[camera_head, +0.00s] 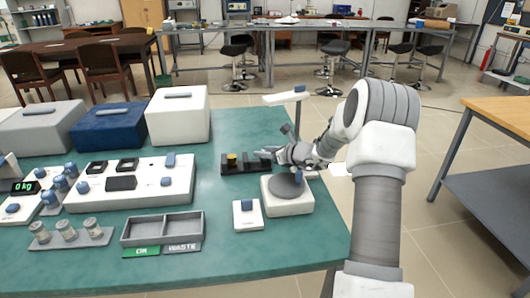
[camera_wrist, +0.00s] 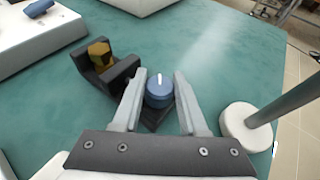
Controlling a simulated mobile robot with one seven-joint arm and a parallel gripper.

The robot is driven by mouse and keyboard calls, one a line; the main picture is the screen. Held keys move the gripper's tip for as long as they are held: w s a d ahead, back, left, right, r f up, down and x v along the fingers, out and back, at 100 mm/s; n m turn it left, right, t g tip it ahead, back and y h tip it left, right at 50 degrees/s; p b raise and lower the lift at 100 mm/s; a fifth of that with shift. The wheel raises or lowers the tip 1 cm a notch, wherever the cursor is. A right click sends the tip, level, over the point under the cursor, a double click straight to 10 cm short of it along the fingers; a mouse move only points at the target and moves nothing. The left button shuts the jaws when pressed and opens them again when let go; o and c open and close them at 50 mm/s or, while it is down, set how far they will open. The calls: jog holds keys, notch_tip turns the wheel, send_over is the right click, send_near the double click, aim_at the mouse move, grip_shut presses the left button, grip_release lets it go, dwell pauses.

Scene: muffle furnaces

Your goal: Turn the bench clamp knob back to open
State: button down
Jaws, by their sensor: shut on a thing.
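The bench clamp (camera_head: 247,170) is a dark block on the green bench, with a yellow piece (camera_head: 232,157) at its left end. In the wrist view the clamp (camera_wrist: 120,73) holds this yellow-brown piece (camera_wrist: 100,52) between dark jaws. The blue round knob (camera_wrist: 159,91) with a white pointer line sits between my fingers, the line pointing roughly up the picture. My gripper (camera_wrist: 157,82) is shut on the knob, one finger on each side. In the head view my gripper (camera_head: 270,154) reaches the clamp's right end and the knob is hidden.
A white device with a grey round plate (camera_head: 287,186) stands close below my wrist. A post on a white round base (camera_wrist: 243,122) rises right of the gripper in the wrist view. A small white box (camera_head: 248,215), a divided tray (camera_head: 162,228) and furnaces (camera_head: 178,115) stand left.

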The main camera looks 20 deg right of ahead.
jog(key=shift+r+y+p, duration=0.15)
jog(key=shift+y+p, duration=0.15)
jog(key=shift+p, duration=0.15)
jog(key=shift+r+n+g+y+p, duration=0.1)
jog(key=shift+n+g+y+p, duration=0.3)
jog(key=shift+n+p, duration=0.45)
jog(key=n+g+y+p, duration=0.1)
jog(key=n+y+p, duration=0.1)
jog(key=p, duration=0.1)
jog(key=shift+g, duration=0.3)
jog(key=n+g+y, duration=0.2)
jog(key=n, duration=0.1)
jog(key=shift+f+g+y, duration=0.3)
jog(key=shift+f, duration=0.05)
jog(key=shift+n+g+y+b, duration=0.5)
jog(key=shift+n+g+b, duration=0.15)
jog(key=shift+n+g, duration=0.25)
jog(key=shift+r+n+g+y+b, duration=0.1)
jog(key=shift+n+g+y+b, duration=0.25)
jog(key=shift+n+g, duration=0.15)
